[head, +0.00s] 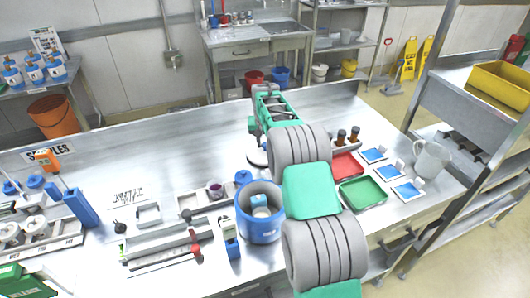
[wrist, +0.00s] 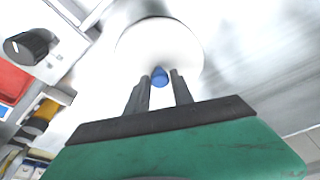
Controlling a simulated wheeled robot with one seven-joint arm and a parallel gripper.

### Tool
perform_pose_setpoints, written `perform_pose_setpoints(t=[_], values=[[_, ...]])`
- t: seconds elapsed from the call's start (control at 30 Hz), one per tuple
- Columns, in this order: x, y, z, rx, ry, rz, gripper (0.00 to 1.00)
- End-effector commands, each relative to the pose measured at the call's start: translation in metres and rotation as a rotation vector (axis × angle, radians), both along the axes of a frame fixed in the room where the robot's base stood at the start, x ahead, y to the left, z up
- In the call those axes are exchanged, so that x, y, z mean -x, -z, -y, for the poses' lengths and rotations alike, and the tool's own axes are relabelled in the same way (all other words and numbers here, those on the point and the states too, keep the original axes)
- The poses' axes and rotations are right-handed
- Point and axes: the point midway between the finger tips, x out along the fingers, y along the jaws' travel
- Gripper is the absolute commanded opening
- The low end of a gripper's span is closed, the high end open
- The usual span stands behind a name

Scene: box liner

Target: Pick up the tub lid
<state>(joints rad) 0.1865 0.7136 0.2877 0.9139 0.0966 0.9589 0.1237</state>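The tub lid (wrist: 130,48) is a white disc with a small blue knob (wrist: 159,77) at its middle. In the wrist view it lies straight ahead of my gripper (wrist: 160,79). The two dark fingers stand close together, one on each side of the knob, with almost no gap. My gripper appears shut on the knob. In the head view the lid (head: 256,157) shows partly, low over the bench behind the blue tub (head: 261,231); my arm hides the rest. I cannot tell whether the lid touches the bench. The open tub holds a light-blue block.
A red tray (head: 346,166) and a green tray (head: 363,193) lie right of my arm. Blue cards and a white jug (head: 430,159) stand further right.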

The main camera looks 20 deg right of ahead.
Motion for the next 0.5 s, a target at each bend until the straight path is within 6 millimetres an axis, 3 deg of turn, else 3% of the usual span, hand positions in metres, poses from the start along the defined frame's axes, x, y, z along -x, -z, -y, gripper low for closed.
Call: perform_pose_setpoints(t=[0.3, 0.5], values=[[0.0001, -0.0002, -0.0002, 0.0, 0.0, 0.0, 0.01], [0.0001, -0.0002, -0.0002, 0.0, 0.0, 0.0, 0.0]])
